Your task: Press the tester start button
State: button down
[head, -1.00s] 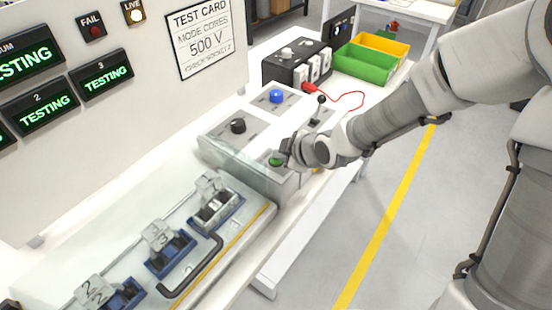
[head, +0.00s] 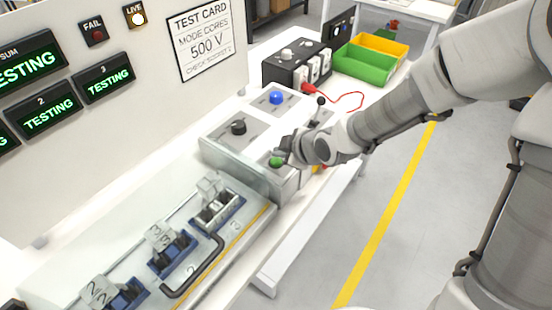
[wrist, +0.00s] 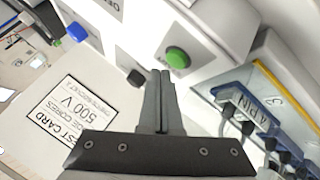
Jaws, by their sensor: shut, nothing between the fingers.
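The green start button (head: 277,162) sits on the grey control box (head: 262,178) at the near end of the tester's controls. It also shows in the wrist view (wrist: 177,60), domed, bright green and uncovered. My gripper (head: 284,153) is right beside the button, its tips just above and to the right of it. In the wrist view my gripper (wrist: 161,73) is shut and empty, with its fingertips close to the button; a small gap shows. The displays (head: 45,109) on the tester panel read TESTING in green. The LIVE lamp (head: 138,18) is lit.
A black knob (head: 238,127), a blue button (head: 276,97) and a black-knobbed lever (head: 320,101) stand near the green button. A red lead (head: 345,97) runs behind.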

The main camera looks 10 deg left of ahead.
aim_at(280, 163)
jog(key=shift+r+p, duration=2.25)
jog(key=shift+r, duration=0.25)
